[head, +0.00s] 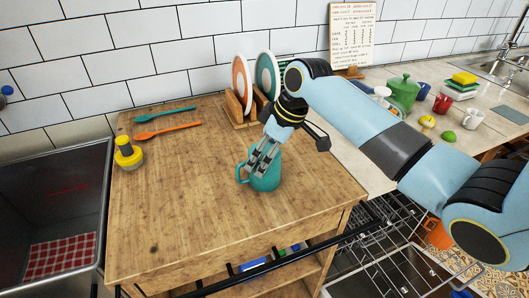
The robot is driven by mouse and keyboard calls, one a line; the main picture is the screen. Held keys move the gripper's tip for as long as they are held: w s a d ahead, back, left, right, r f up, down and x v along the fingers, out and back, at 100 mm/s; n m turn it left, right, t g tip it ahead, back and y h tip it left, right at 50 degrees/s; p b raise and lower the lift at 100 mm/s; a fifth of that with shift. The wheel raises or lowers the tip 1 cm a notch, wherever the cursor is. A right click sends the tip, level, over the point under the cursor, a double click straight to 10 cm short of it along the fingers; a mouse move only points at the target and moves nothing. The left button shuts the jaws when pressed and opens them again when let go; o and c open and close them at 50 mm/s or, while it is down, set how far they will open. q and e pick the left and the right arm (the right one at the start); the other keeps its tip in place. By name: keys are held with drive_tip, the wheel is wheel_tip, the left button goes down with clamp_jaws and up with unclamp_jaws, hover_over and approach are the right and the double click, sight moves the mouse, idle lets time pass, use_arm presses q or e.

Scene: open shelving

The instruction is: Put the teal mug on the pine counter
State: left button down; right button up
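The teal mug (268,182) is upright at the right-hand part of the pine counter (205,185), with its handle toward the left. It seems to rest on the wood or be just above it; I cannot tell for sure. My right gripper (261,164) reaches down to the mug from above, its fingers overlapping the mug's upper part and hiding much of the rim. I cannot tell whether the fingers are closed on the mug's wall. My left gripper is not in view.
A wooden rack (238,112) with plates stands behind the mug. Teal (165,114) and orange (168,130) utensils and a yellow-topped jar (128,154) are at the left. The counter's front-left is clear. A green canister (403,92) stands on the pale worktop at right.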

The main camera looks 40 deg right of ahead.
drive_tip(key=o, duration=0.4)
drive_tip(key=v, duration=1.2)
drive_tip(key=shift+d+r, duration=0.1)
drive_tip(key=shift+r, duration=0.05)
